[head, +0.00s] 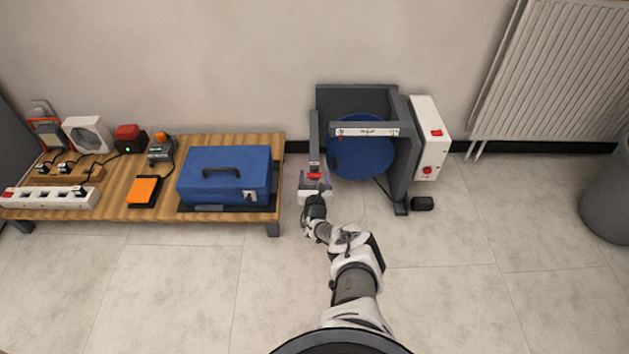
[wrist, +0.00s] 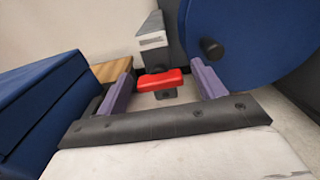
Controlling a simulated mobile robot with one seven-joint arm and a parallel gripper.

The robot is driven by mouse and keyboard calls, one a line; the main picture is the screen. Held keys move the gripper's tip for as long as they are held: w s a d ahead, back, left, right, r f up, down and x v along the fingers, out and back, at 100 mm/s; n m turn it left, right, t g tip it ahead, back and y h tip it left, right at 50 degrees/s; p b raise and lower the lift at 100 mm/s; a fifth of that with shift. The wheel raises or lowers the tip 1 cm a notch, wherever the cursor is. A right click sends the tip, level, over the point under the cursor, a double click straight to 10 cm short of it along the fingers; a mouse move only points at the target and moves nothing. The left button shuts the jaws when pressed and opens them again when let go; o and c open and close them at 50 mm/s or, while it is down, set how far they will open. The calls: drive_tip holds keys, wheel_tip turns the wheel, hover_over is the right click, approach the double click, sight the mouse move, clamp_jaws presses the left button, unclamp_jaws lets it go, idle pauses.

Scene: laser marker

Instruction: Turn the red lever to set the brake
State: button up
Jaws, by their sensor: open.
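The red lever (head: 314,176) sits low on the left post of a grey frame that holds a blue disc (head: 361,148). In the wrist view the red lever (wrist: 160,79) lies crosswise, just ahead of and between my fingers. My gripper (wrist: 165,85) is open, with one purple finger on each side of the lever. A gap shows between the lever and each finger, and I cannot tell the depth exactly. In the head view my gripper (head: 315,183) is at the lever and partly hides it. The blue disc (wrist: 250,45) is close to the right finger.
A wooden bench (head: 120,212) stands left, with a blue toolbox (head: 225,177) near its right end. The toolbox (wrist: 45,110) is close on the left in the wrist view. A white control box (head: 430,140) is on the frame's right. The floor in front is clear.

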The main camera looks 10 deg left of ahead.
drive_tip(key=shift+w+a, duration=0.15)
drive_tip(key=shift+w, duration=0.25)
drive_tip(key=c, duration=1)
drive_tip(key=shift+o, duration=0.2)
drive_tip(key=shift+f+m+b, duration=0.15)
drive_tip(key=shift+m+b, duration=0.55)
drive_tip(key=shift+m, duration=0.8)
drive_tip(key=o, duration=1)
drive_tip(key=shift+r, duration=0.2)
drive_tip(key=shift+c, duration=0.2)
